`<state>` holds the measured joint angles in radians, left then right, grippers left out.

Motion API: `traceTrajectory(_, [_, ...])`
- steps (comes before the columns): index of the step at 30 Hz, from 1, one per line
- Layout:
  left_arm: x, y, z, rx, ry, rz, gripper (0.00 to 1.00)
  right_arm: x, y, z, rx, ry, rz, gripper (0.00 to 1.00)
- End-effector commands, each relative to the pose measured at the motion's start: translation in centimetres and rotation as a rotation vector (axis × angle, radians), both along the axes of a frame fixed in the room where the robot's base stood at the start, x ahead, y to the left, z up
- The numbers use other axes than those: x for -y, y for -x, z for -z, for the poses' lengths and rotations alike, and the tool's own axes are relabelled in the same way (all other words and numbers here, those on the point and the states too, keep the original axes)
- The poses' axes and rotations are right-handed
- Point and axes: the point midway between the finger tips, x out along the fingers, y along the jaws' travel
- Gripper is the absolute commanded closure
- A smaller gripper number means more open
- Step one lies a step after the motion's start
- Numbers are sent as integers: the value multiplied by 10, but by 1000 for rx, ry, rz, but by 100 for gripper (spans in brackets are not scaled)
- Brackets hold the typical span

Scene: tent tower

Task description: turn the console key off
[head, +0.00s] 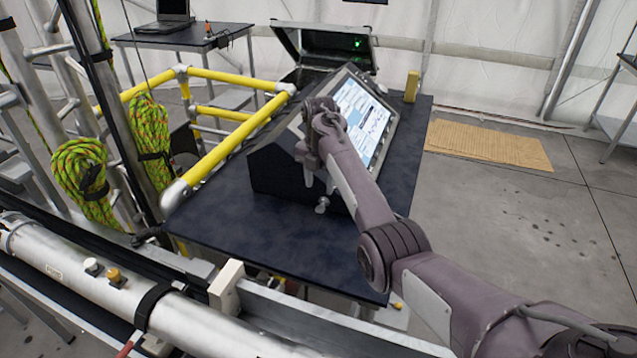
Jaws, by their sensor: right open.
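The console (272,172) is a black wedge-shaped box with a lit screen (362,115), standing on a dark table. A small silver part (322,205) shows low on its near side; it may be the key, but it is too small to be sure. My right arm comes in from the lower right and covers part of the console. My right gripper (318,180) is open at the console's near face, just above the silver part. I cannot tell whether it touches the console. My left gripper is out of view.
The dark table top (225,215) is mostly bare around the console. Yellow rails (235,140) border its left side. An open black case (325,48) and a yellow block (411,87) are behind. Green ropes (82,180) hang at the left. A silver tube (75,265) crosses the lower left.

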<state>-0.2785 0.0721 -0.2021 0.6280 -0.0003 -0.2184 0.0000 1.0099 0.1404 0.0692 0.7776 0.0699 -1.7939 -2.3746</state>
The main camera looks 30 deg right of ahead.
Motion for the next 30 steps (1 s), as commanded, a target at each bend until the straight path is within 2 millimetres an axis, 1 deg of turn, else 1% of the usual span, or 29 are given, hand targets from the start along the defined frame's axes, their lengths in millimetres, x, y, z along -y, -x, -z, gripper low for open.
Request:
traceTrajectory(1, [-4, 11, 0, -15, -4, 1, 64, 0, 0, 1, -1, 0, -1, 55])
traceTrajectory(3, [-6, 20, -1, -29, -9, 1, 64, -1, 0, 5, -2, -1, 0, 55])
traceTrajectory(5, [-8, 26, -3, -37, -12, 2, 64, -1, 1, 11, -5, -2, 0, 55])
traceTrajectory(9, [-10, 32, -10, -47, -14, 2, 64, -1, 1, 32, -6, -1, 0, 55])
traceTrajectory(15, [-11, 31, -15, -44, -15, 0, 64, -1, 1, 63, -3, -1, 0, 55])
traceTrajectory(18, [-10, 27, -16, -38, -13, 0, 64, -1, 1, 72, -2, -1, 0, 55])
traceTrajectory(24, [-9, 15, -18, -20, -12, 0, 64, -1, 1, 79, -1, -1, -1, 55])
traceTrajectory(28, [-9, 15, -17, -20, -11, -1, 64, -1, 1, 78, 0, 0, -1, 55])
traceTrajectory(29, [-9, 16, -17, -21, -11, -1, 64, -1, 1, 78, 0, 0, -1, 56])
traceTrajectory(30, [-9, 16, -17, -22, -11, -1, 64, -1, 1, 78, 0, 0, -1, 62])
